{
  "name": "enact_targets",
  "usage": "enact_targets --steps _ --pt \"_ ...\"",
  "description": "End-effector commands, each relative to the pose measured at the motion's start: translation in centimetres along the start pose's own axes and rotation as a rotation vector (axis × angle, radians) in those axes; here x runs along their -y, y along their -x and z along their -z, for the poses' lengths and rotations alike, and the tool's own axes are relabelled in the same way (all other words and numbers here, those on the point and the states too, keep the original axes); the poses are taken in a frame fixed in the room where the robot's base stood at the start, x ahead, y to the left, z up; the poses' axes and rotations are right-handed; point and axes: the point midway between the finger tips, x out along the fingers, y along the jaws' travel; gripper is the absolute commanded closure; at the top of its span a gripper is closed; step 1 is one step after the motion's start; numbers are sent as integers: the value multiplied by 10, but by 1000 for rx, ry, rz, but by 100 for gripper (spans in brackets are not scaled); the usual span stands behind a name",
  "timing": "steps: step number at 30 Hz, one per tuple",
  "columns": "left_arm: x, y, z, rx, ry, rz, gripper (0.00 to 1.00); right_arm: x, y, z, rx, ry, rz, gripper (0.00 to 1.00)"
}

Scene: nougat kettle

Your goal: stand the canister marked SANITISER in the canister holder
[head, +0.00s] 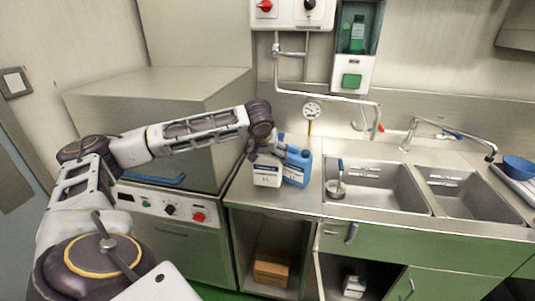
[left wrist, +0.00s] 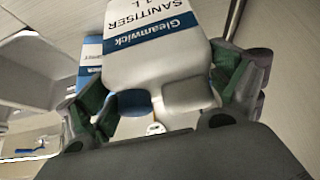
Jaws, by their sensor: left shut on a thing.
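The white canister (head: 267,172) is at the left part of the steel counter. In the left wrist view its label reads SANITISER (left wrist: 150,50). My left gripper (head: 260,147) reaches down from above and is shut on its top; the fingers (left wrist: 160,100) also show in the left wrist view. The canister looks upright; I cannot tell whether its base touches the counter. A blue canister (head: 298,168) stands close at its right. A wall unit (head: 375,35) holding a green bottle (head: 357,34) hangs above; I cannot tell whether it is the canister holder. My right gripper is not in view.
A tall steel appliance (head: 160,110) stands left. A pipe and gauge (head: 312,109) run along the wall behind. An open shelf below holds a cardboard box (head: 271,268).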

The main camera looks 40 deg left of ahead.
Motion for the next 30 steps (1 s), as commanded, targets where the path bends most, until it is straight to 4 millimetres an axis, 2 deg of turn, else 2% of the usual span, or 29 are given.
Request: enact_targets --steps 10,25,26,27,30 --pt "0 -23 -14 -5 1 -1 79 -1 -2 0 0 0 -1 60" --pt "0 -26 -16 -5 1 -1 79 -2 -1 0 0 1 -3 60" --pt "0 -28 -18 1 0 0 4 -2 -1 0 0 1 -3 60" --pt "0 -28 -18 1 0 0 0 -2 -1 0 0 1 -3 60" --pt "0 -28 -18 1 0 0 0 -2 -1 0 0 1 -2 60"
